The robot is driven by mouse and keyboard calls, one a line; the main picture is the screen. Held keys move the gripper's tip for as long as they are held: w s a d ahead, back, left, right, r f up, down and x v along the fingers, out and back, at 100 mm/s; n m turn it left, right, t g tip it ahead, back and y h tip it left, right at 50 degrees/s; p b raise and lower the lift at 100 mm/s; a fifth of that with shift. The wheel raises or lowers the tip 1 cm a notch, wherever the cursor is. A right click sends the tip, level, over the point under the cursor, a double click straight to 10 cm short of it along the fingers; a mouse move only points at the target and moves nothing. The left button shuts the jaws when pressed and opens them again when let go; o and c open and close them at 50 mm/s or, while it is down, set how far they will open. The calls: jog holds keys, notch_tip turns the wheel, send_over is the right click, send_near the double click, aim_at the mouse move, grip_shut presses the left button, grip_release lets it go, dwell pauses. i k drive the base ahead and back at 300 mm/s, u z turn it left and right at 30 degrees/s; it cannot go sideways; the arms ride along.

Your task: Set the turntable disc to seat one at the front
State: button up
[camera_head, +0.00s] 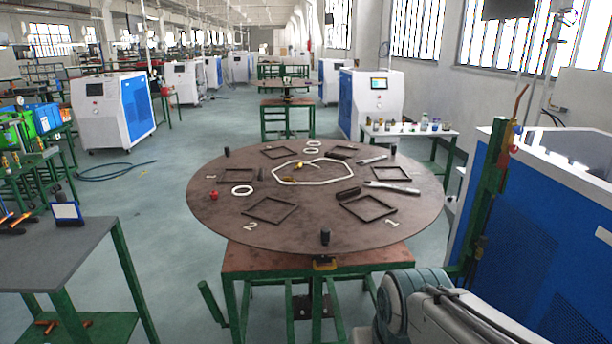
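The turntable disc (320,215), round and brown, lies flat on a green-legged stand with a brown top (270,262). Square dark frames mark its seats. The seat one frame (367,209), with a white numeral 1 (392,223), is at the front right. The seat two frame (270,209), with a white numeral 2 (250,226), is at the front left. A black upright knob (325,236) stands at the front rim between them. My gripper is out of view; only part of my arm shows at bottom right.
White rings, grey tools (392,187) and a red ball (214,196) lie on the disc. Other black knobs (227,152) stand at its rim. A grey table (60,250) is at left, a blue machine (570,250) and green post (490,200) at right.

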aim_at(328, 210)
jog(key=u, duration=0.1)
jog(key=i, duration=1.05)
jog(key=u, duration=0.45)
